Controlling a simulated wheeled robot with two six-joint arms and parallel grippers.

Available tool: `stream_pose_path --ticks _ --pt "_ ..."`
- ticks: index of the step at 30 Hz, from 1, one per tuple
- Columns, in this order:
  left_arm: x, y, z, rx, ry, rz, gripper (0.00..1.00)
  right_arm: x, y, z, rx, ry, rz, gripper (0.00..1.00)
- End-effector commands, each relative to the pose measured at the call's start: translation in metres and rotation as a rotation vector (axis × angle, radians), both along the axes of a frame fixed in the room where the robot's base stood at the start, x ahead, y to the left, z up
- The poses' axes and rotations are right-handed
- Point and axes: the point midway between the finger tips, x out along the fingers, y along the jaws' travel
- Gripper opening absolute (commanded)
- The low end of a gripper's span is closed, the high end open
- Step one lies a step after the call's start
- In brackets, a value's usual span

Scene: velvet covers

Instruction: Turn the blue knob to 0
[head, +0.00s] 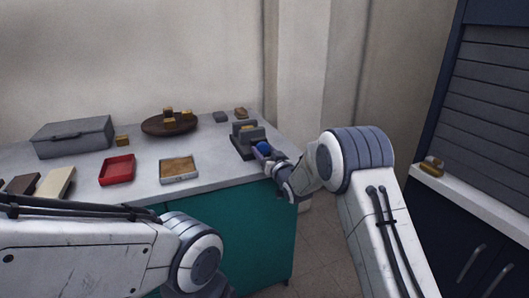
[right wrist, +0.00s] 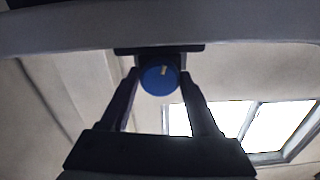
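The blue knob (head: 263,147) is on the front of a dark grey device (head: 243,138) at the right end of the counter. In the right wrist view the knob (right wrist: 157,80) is round and blue, with a small pale mark at its upper right. My right gripper (head: 270,156) is at the knob. Its fingers (right wrist: 160,85) stand on either side of the knob, with what looks like a narrow gap at each side. No dial numbers are readable. My left arm crosses the lower left of the head view, and its gripper is out of the picture.
The counter (head: 225,172) also holds a red tray (head: 118,170), a tray with a tan filling (head: 180,169), a round brown dish with blocks (head: 155,128) and a grey box (head: 72,138). A dark cabinet (head: 450,215) stands at the right.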

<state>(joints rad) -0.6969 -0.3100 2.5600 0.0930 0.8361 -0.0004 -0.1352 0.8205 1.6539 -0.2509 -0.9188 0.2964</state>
Motion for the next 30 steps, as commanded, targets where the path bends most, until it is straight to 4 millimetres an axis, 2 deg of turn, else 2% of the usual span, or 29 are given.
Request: stream_pose_path --ticks 1,3,4,17,30 --pt "0.0 0.0 0.0 0.0 0.0 0.0 0.0 0.0 0.0 0.0 0.0 0.0 0.0 0.4" --pt "0.0 0.0 0.0 0.0 0.0 0.0 0.0 0.0 0.0 0.0 0.0 0.0 0.0 0.13" --pt "0.0 0.0 0.0 0.0 0.0 0.0 0.0 0.0 0.0 0.0 0.0 0.0 0.0 0.03" --pt "0.0 0.0 -0.011 0.0 0.0 0.0 0.0 0.0 0.0 -0.002 -0.089 -0.032 -0.001 0.04" --pt "0.0 0.0 -0.048 0.0 0.0 0.0 0.0 0.0 -0.001 -0.003 -0.444 -0.157 -0.001 0.04"
